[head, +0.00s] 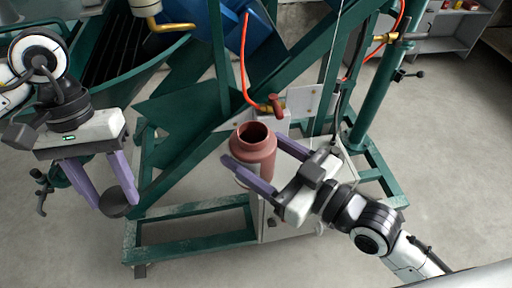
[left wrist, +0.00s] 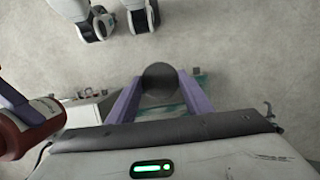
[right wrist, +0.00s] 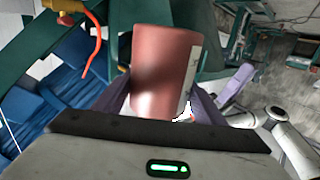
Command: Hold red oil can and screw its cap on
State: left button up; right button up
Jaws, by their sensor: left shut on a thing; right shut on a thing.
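The red oil can (head: 256,148) stands upright with its round mouth open at the top. My right gripper (head: 262,165) is shut around the can's body, one finger on each side. In the right wrist view the can (right wrist: 163,75) fills the space between the fingers. My left gripper (head: 116,200) is shut on a dark round cap (head: 114,204), held at the fingertips to the left of the can and lower in the picture. In the left wrist view the cap (left wrist: 160,77) sits between the purple fingertips, and part of the can (left wrist: 30,125) shows at the left edge.
A green metal frame (head: 190,240) stands behind and below the grippers. An orange hose (head: 245,60) hangs down to a red-handled valve (head: 274,104) just behind the can. A blue part (head: 250,35) is at the top. The gap between cap and can looks free.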

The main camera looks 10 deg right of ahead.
pick_arm(q)
jog(key=shift+d, duration=0.1)
jog(key=w+d+r+n+h, duration=0.1)
jog(key=w+d+r+n, duration=0.1)
jog(key=d+r+n, duration=0.3)
jog(key=w+d+r+h, duration=0.1)
jog(key=w+d+r, duration=0.2)
jog(key=d, duration=0.5)
notch_tip(320, 180, up, 8)
jog(key=n+t, duration=0.1)
jog(key=n, duration=0.4)
send_over(251, 131)
jog(key=shift+f, duration=0.1)
pick_arm(e)
jog(key=shift+r, duration=0.1)
pick_arm(q)
jog(key=shift+a, duration=0.1)
jog(key=shift+f, duration=2)
jog(key=shift+h, duration=0.3)
